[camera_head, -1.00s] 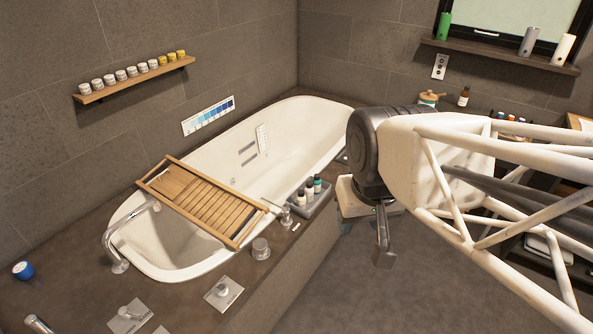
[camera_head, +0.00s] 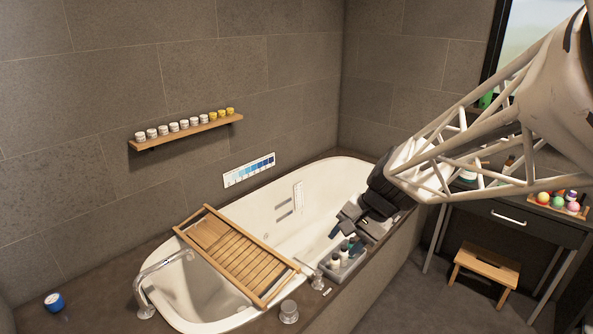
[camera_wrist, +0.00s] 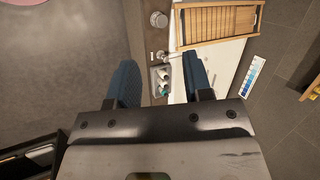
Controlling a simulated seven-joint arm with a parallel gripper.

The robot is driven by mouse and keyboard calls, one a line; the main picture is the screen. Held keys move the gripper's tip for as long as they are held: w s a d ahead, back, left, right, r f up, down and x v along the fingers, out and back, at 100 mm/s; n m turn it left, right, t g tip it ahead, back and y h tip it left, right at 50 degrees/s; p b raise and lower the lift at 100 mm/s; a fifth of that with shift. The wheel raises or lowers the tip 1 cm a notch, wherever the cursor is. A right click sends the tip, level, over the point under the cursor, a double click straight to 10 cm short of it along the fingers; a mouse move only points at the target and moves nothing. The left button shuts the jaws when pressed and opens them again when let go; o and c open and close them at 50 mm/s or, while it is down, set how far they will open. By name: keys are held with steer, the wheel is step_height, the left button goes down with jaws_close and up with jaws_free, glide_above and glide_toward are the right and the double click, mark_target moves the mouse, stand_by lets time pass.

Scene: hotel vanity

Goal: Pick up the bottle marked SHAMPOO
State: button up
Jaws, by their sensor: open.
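Small bottles stand in a grey tray (camera_head: 340,277) on the tub's near rim: a white-bodied bottle with a dark cap (camera_head: 336,262), another (camera_head: 344,253) beside it, and a teal one partly hidden by my gripper. Their labels are too small to read, so I cannot tell which is marked SHAMPOO. My gripper (camera_head: 343,233) is open and empty, just above and behind the bottles. In the wrist view, the tray (camera_wrist: 153,82) and bottles (camera_wrist: 162,76) lie below, between the two blue fingers of my gripper (camera_wrist: 160,65).
A wooden bath rack (camera_head: 240,262) lies across the white tub (camera_head: 330,195). A chrome faucet (camera_head: 142,285) and a round knob (camera_head: 289,312) stand on the ledge. A wall shelf (camera_head: 185,133) holds several jars. A wooden stool (camera_head: 487,268) stands by a dark desk.

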steer(key=w+f+m+t+y, duration=0.1)
steer(key=w+f+m+y, duration=0.35)
steer(key=w, duration=0.95)
steer(key=m+t, duration=0.5)
steer(key=m, duration=0.6)
glide_above(346, 248)
steer(key=s+a, duration=0.4)
steer(key=s, duration=0.5)
step_height(346, 248, down, 22)
steer(key=w+d+f+m+t, duration=0.1)
steer(key=w+d+f+m, duration=0.1)
steer(key=f, duration=0.3)
steer(key=w+d+f+m+t+h, duration=0.1)
steer(key=d+f+m, duration=0.1)
steer(key=f, duration=0.3)
steer(key=w+d+f+m+t+h, duration=0.1)
steer(key=w+d+f+m, duration=0.1)
steer(key=f, duration=0.3)
steer(key=shift+w+d+m, duration=0.3)
steer(key=shift+m, duration=0.05)
steer(key=shift+w+a+f+t, duration=0.15)
steer(key=shift+w+a+f, duration=0.15)
steer(key=shift+w, duration=0.2)
steer(key=shift+w+a+f+t, duration=0.15)
steer(key=shift+w+a, duration=0.25)
steer(key=shift+w, duration=0.1)
steer(key=shift+w+a, duration=0.1)
steer(key=shift+x, duration=2.45)
